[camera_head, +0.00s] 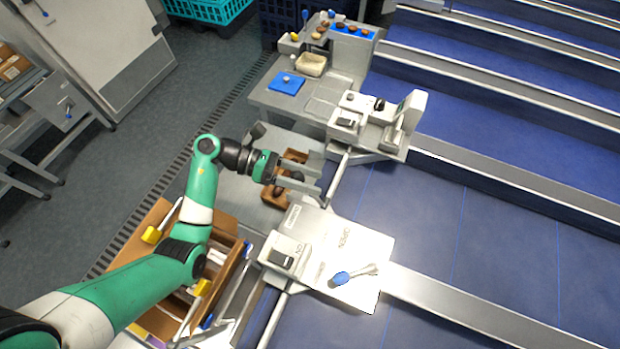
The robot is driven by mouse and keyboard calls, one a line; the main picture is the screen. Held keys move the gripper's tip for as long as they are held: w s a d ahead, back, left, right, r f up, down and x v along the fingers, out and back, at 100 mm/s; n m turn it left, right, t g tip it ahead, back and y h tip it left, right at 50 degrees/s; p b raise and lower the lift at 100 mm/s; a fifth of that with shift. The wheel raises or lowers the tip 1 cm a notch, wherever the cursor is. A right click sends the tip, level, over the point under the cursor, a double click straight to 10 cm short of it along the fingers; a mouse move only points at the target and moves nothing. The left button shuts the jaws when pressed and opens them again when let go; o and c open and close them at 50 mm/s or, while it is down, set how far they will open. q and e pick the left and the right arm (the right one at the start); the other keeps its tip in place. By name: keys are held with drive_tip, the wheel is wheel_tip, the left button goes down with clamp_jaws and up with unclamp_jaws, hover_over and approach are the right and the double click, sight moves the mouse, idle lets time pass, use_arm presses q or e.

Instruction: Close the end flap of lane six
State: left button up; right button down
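A pale flat plate (362,246) lies at the end of a blue lane. It carries lettering that seems to read OPEN, and a lever with a blue knob (342,278) sits on its near part. I cannot read a lane number, so I cannot tell whether this is lane six's flap. My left gripper (319,181) is up and left of the plate, above a brown box (271,196) with dark contents. Its two grey fingers are apart with nothing visible between them. The knob is apart from the gripper. My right gripper is out of view.
A pale box with a switch (283,256) adjoins the plate's left side. A cardboard box (155,216) stands under my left arm. A scale-like device (408,112) and a bench with a blue pad (286,83) stand farther back. Metal rails (465,306) divide the blue lanes.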

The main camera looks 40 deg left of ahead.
use_arm(q)
drive_tip(key=shift+d+f, duration=0.1)
drive_tip(key=shift+f, duration=0.05)
drive_tip(key=v, duration=1.1)
drive_tip(key=shift+a+b, duration=0.3)
drive_tip(key=shift+b, duration=0.05)
